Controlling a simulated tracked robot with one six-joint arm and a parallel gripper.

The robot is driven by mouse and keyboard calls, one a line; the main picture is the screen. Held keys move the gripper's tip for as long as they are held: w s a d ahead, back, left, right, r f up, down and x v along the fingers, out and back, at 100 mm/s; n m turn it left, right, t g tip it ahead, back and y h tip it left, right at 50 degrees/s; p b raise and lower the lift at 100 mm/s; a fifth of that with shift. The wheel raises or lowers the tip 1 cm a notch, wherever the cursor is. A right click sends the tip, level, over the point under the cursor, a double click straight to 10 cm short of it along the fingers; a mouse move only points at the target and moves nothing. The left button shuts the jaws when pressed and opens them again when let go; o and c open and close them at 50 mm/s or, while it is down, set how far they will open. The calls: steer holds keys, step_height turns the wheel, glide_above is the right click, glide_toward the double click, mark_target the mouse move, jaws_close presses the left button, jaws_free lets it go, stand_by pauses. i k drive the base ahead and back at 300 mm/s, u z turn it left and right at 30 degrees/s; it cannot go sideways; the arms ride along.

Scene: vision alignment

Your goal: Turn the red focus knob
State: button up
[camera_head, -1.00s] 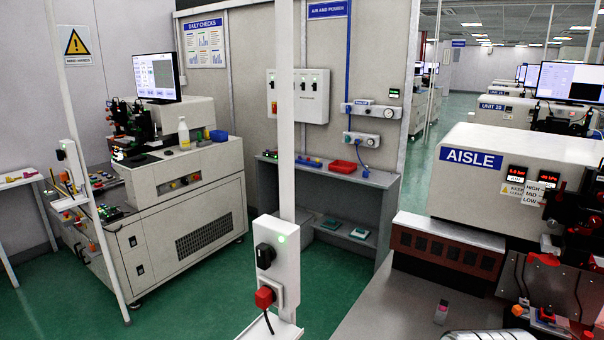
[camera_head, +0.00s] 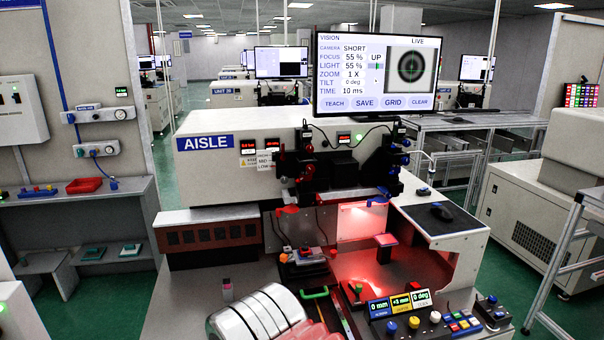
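A vision machine with an AISLE sign (camera_head: 205,143) stands ahead of me. A dark optics assembly on its front carries red parts on its left side (camera_head: 305,137) and blue parts on its right side (camera_head: 402,142). The red parts are small, and I cannot tell for sure which is the focus knob. The monitor (camera_head: 375,75) above reads focus 55 %, light 55 %, zoom 1 X, with a dark ring target in its live picture. My gripper does not clearly show in this view.
A lit red work area (camera_head: 380,262) lies below the optics. A panel with small displays (camera_head: 400,303), coloured knobs and buttons stands at front right. A mouse (camera_head: 441,212) lies on the right-hand shelf.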

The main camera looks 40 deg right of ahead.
mark_target(311, 169)
steer(key=z, duration=1.2)
